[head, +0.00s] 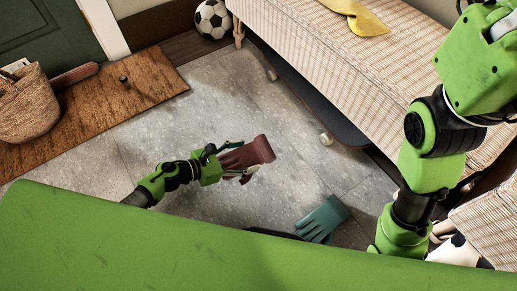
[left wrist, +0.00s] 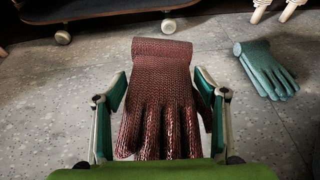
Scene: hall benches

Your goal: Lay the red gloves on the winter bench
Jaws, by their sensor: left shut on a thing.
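The red gloves (head: 255,151), dark red and knitted, are held above the grey tiled floor in the head view. They also fill the middle of the left wrist view (left wrist: 160,95), cuff away from me and fingers towards me. My left gripper (head: 234,160) is shut on them, with one finger on each side. A long wicker bench (head: 330,60) stands at the upper right, with a yellow item (head: 360,18) on top. Part of another wicker bench (head: 492,222) shows at the lower right. I cannot tell which is the winter bench. My right gripper is out of view.
Teal gloves (head: 322,217) lie on the floor right of my left gripper. A dark wheeled board (head: 318,108) sits under the long bench. A football (head: 212,19), a brown mat (head: 85,110) and a woven basket (head: 27,106) are farther off.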

